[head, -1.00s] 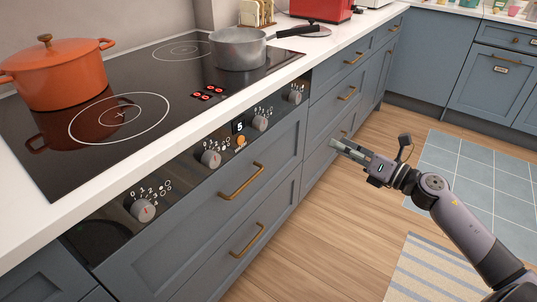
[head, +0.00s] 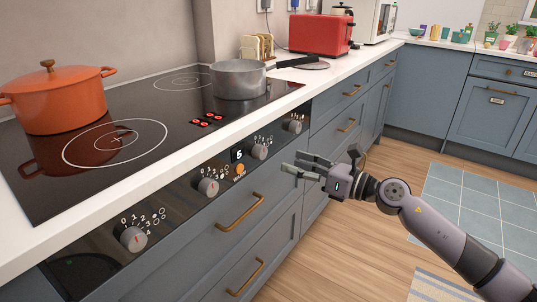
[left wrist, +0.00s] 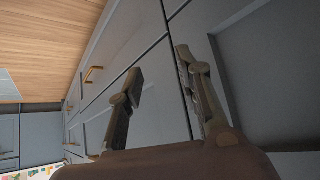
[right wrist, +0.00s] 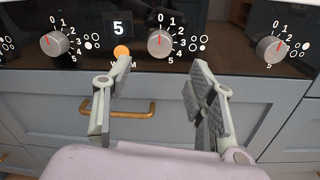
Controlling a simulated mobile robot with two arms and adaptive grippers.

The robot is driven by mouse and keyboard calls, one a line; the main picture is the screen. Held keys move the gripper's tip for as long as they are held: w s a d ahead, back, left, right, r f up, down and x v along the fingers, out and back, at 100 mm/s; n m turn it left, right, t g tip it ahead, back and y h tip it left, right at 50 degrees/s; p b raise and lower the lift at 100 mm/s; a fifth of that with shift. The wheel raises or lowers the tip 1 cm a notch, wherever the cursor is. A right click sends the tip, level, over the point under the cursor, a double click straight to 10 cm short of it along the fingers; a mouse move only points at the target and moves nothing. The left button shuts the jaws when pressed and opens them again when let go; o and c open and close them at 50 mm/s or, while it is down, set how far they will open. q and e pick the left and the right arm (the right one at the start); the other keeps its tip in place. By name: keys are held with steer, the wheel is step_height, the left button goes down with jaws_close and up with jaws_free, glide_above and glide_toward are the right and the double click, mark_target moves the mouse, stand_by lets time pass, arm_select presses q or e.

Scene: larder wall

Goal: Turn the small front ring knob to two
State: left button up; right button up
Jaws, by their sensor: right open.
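The control panel (head: 180,205) holds several grey knobs with red marks and printed numbers. My left gripper (left wrist: 158,65) is open and empty beside blue-grey cabinet fronts.
An orange light (right wrist: 121,51) and a display reading 5 (right wrist: 118,28) sit left of the middle knob. Brass handles (head: 240,213) stick out from the drawers below. An orange pot (head: 60,100) and a grey saucepan (head: 238,80) stand on the hob.

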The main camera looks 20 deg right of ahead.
mark_target(264, 153)
steer(key=p+x, duration=0.1)
steer(key=x, duration=0.7)
steer(key=shift+w+a+f, duration=0.1)
steer(key=shift+w+a, duration=0.05)
steer(key=shift+w, duration=0.2)
arm_select(q)
steer(key=s+a+f+g, duration=0.1)
steer(key=s+f+g, duration=0.1)
steer(key=s, duration=0.3)
steer(key=shift+s+a+f+g+y, duration=0.15)
steer(key=shift+a+g+y, duration=0.25)
arm_select(e)
steer(key=c, duration=1.1)
steer(key=shift+c, duration=0.2)
